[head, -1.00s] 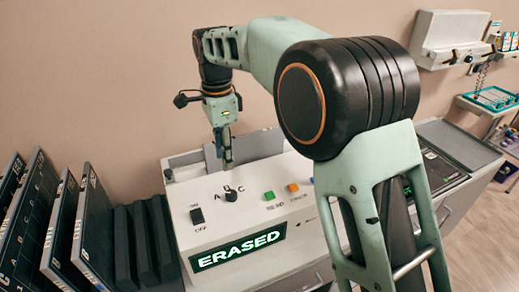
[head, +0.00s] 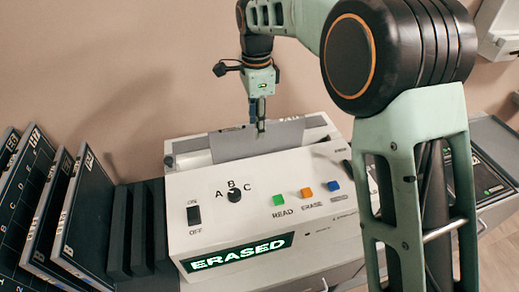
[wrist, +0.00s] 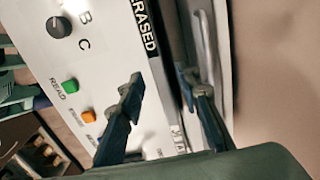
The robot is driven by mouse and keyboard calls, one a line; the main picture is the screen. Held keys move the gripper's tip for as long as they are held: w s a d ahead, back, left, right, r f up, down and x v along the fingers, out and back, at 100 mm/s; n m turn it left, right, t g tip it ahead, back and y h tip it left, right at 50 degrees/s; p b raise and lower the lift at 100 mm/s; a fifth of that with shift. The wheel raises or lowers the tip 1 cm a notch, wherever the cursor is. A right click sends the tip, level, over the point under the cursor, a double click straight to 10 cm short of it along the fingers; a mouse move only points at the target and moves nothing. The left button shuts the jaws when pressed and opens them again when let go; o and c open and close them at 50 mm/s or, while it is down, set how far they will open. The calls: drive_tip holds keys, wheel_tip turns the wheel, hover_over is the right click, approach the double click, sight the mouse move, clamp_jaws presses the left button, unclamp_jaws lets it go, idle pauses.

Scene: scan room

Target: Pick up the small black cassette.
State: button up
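In the head view a grey upright plate (head: 235,146) stands at the machine's back slot. I cannot tell whether it is the same thing. My gripper (head: 261,129) hangs just over this plate, pointing down. In the wrist view my gripper (wrist: 163,110) has its fingers apart, one on either side of the dark edge, with nothing clearly held.
The white machine (head: 205,255) has a dial (head: 234,195), coloured buttons and a lit "ERASED" display (head: 238,253). Large dark plates (head: 85,215) lean at left beside plain black slabs (head: 140,230). A dark-topped surface (head: 490,180) lies at right. The wall is close behind.

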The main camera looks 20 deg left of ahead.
sight(258, 141)
drive_tip(key=shift+w+d+f+p, duration=0.1)
drive_tip(key=shift+f+p, duration=0.1)
drive_tip(key=shift+f, duration=1.6)
drive_tip(key=shift+w+f+p, duration=0.1)
drive_tip(key=shift+f+p, duration=0.05)
drive_tip(key=shift+f, duration=1.6)
clamp_jaws()
drive_tip(key=shift+r, duration=0.1)
